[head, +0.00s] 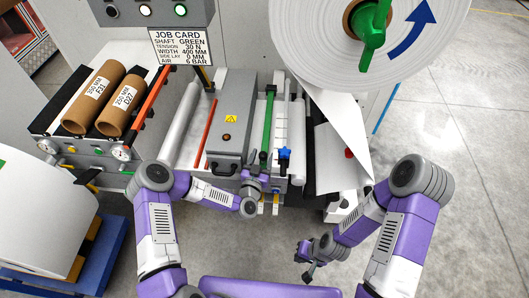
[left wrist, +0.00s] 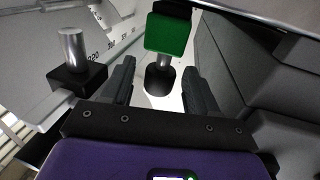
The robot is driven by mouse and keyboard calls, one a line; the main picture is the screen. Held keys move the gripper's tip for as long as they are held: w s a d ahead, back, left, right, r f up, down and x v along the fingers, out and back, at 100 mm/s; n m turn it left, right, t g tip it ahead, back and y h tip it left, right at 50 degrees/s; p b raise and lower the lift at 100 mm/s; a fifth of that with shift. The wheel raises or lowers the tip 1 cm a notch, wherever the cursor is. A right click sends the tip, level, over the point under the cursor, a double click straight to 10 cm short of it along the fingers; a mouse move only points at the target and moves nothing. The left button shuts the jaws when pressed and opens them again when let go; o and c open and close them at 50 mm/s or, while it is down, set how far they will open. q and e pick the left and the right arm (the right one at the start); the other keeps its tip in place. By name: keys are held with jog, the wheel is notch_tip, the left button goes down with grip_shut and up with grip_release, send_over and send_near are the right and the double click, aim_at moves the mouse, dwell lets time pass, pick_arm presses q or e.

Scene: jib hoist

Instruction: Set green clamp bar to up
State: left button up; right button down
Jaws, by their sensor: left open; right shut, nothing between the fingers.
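The green clamp bar (head: 267,122) is a long narrow bar on the machine, running away from me beside the grey box. My left gripper (head: 265,180) is at the near end of the bar. Its fingers (left wrist: 158,85) are apart, with the green block ahead of and between them, and nothing is gripped. My right gripper (head: 305,262) is shut and empty, low over the floor, away from the machine.
A grey box with a warning label (head: 232,120) stands left of the bar. A blue knob (head: 284,153) is close on its right. A metal pin on a black block (left wrist: 75,62) is beside my left finger. A large white roll (head: 350,45) hangs at upper right.

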pick_arm(q)
jog(key=shift+w+d, duration=0.15)
jog(key=shift+w, duration=0.5)
jog(key=shift+w+d, duration=0.15)
jog(key=shift+w, duration=0.5)
grip_shut()
